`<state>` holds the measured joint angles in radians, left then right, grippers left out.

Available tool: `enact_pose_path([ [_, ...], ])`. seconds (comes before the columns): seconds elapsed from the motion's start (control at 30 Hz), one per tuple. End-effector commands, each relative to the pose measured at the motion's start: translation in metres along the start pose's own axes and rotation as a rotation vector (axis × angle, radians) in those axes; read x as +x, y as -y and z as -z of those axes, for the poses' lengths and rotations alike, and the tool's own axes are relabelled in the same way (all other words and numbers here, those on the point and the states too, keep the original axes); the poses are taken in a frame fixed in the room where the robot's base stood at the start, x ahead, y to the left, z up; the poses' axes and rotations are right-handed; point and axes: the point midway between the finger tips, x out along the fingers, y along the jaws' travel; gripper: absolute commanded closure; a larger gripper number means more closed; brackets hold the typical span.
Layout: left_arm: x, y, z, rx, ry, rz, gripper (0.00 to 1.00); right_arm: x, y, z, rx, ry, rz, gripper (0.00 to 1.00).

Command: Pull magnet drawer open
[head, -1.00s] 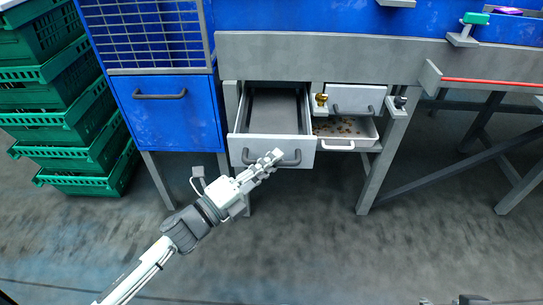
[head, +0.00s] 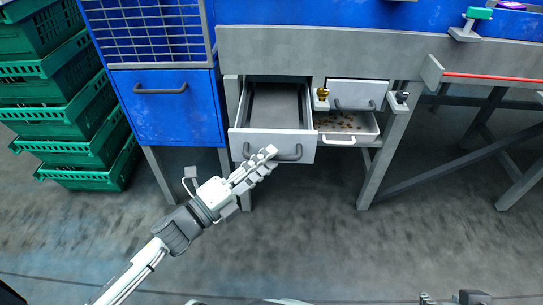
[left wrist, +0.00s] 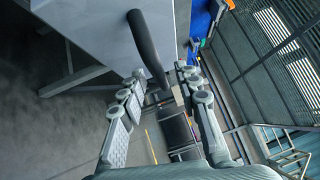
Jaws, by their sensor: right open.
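A wide grey drawer (head: 240,142) stands pulled out under the bench, empty inside, with a dark bar handle (head: 288,157) on its front. To its right, a small upper drawer (head: 364,93) is shut and a shallow lower drawer (head: 368,138) with brown bits in it is pulled out. I cannot tell which is the magnet drawer. My left gripper (head: 270,160) is at the wide drawer's handle. In the left wrist view its fingers (left wrist: 160,80) are apart, with the handle (left wrist: 147,45) reaching down between their tips; contact is unclear. My right gripper (head: 449,298) barely shows at the bottom edge.
A blue cabinet (head: 165,120) with a shut, handled front stands left of the drawers. Green crates (head: 85,135) are stacked at far left. Bench legs (head: 385,155) stand to the right. The floor (head: 310,235) in front is clear.

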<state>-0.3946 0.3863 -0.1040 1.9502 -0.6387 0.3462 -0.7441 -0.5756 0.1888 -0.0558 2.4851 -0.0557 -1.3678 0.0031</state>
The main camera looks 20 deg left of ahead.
Motion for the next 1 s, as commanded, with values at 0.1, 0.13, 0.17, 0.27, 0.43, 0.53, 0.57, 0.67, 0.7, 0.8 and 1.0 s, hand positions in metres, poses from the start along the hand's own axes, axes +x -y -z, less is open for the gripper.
enact_pose_path([
  [0.1, -0.027, -0.002, 0.001, -0.001, 0.001, -0.005, 0.68, 0.000, 0.000, 0.000, 0.000, 0.000, 0.000, 0.59],
  [0.13, -0.034, -0.002, 0.001, -0.001, 0.001, -0.006, 0.68, 0.000, 0.000, 0.000, 0.000, 0.000, 0.000, 0.59],
  [0.17, -0.041, -0.002, 0.000, -0.001, 0.002, -0.005, 0.68, 0.000, 0.000, 0.000, 0.000, 0.000, 0.000, 0.59],
  [0.27, -0.061, -0.002, 0.000, -0.002, 0.002, -0.005, 0.68, 0.000, 0.000, 0.000, 0.000, 0.000, 0.000, 0.59],
  [0.43, -0.088, -0.001, 0.000, 0.000, 0.002, -0.003, 0.68, 0.000, 0.000, 0.000, 0.000, 0.001, 0.000, 0.59],
  [0.53, -0.096, 0.000, 0.000, 0.000, 0.001, -0.002, 0.68, 0.000, 0.000, 0.000, 0.000, 0.001, 0.000, 0.59],
  [0.57, -0.097, 0.000, 0.000, 0.000, 0.001, -0.002, 0.68, 0.000, 0.000, 0.000, 0.000, 0.001, 0.000, 0.59],
  [0.67, -0.100, 0.000, 0.000, 0.001, 0.001, -0.001, 0.68, 0.000, 0.000, 0.000, 0.000, 0.001, 0.000, 0.59],
  [0.7, -0.100, 0.000, 0.000, 0.001, 0.001, 0.000, 0.68, 0.000, 0.000, 0.000, 0.000, 0.001, 0.000, 0.59],
  [0.8, -0.100, 0.000, 0.000, 0.001, 0.000, 0.000, 0.68, 0.000, 0.000, 0.000, 0.000, 0.001, 0.000, 0.59],
  [1.0, -0.100, 0.000, 0.000, 0.001, 0.001, 0.000, 0.68, 0.000, 0.000, -0.001, 0.000, 0.001, 0.001, 0.59],
])
